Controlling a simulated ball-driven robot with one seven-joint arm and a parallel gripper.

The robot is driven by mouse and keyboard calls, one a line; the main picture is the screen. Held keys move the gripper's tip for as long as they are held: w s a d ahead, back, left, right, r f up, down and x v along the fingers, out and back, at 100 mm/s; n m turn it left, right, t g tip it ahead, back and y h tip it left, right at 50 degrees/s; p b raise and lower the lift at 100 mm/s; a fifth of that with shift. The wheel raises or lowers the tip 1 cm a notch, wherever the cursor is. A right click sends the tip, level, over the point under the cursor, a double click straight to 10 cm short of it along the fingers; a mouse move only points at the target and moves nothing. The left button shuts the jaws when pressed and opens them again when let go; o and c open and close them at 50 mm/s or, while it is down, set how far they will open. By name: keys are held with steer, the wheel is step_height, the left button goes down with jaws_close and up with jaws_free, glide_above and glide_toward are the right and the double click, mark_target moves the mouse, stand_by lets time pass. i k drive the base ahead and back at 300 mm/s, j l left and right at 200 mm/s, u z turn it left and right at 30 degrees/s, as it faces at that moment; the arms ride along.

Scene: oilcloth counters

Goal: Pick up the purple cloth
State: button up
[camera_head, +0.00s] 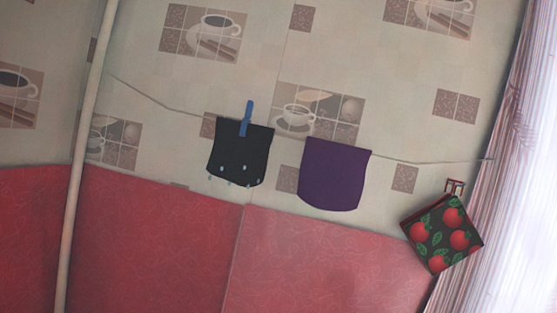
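The purple cloth (335,175) hangs folded over a thin string line (415,160) in front of the tiled wall, right of the middle of the view. No peg shows on it. My gripper does not show in this view.
A black cloth (240,155) with pale dots along its lower edge hangs to the left, held by a blue peg (246,118). A patterned pot holder (442,235) with red fruit hangs at right beside a pale curtain (515,170). A light pole (85,150) stands at left.

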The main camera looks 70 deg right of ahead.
mark_target(332, 176)
steer(key=z, duration=1.55)
